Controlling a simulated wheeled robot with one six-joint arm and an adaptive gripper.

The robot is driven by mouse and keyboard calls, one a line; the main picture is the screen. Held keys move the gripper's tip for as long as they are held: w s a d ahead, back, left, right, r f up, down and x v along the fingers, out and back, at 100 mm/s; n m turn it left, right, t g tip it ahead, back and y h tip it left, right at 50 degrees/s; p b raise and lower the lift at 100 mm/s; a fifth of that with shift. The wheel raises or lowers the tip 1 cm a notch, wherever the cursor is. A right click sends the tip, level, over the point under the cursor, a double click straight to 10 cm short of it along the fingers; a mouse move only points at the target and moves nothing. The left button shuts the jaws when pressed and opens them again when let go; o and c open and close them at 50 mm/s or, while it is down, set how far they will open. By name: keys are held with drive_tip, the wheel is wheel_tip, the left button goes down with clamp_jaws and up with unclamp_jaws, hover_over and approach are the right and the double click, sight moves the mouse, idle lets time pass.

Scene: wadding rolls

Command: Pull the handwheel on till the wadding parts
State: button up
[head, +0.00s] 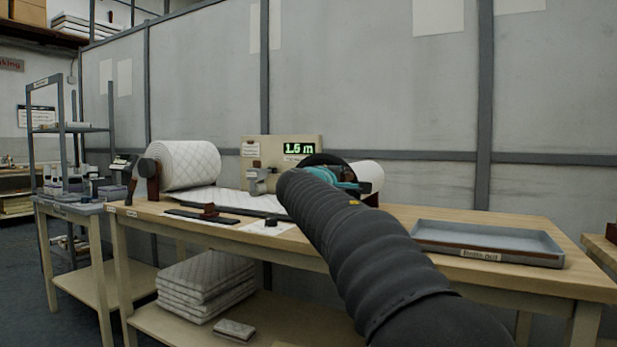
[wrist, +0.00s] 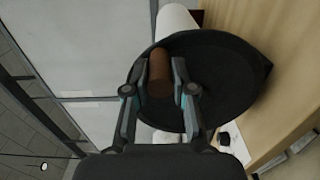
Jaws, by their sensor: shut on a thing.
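In the wrist view my gripper (wrist: 160,92) is shut on the brown knob (wrist: 160,68) of the black handwheel (wrist: 228,75). The handwheel is a dark round disc; in the head view only its top edge (head: 322,158) shows behind my gripper (head: 350,186). The quilted white wadding roll (head: 190,166) stands at the bench's left, and a white sheet of wadding (head: 225,198) runs from it toward the wheel. A smaller white roll (head: 369,174) shows behind the wheel. A green display (head: 299,149) reads 1.5 m. My arm hides the sheet's right end.
A grey tray (head: 487,240) with a label sits at the bench's right. A dark bar with a brown block (head: 209,211) lies at the bench's front left. Folded quilted pads (head: 205,283) are stacked on the shelf below. A small cart (head: 68,206) stands at far left.

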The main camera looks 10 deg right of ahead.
drive_tip(key=shift+s+d+f+b, duration=0.15)
drive_tip(key=shift+d+f+b, duration=0.05)
drive_tip(key=shift+f+b, duration=0.3)
drive_tip(key=shift+s+d+f+b, duration=0.1)
drive_tip(key=shift+d+f+b, duration=0.05)
drive_tip(key=shift+f+b, duration=0.35)
drive_tip(key=shift+s+d+f+b, duration=0.1)
drive_tip(key=shift+d+f+b, duration=0.1)
drive_tip(key=shift+f+b, duration=0.8)
drive_tip(key=shift+f+b, duration=0.8)
drive_tip(key=shift+b, duration=0.35)
drive_tip(key=shift+r, duration=0.1)
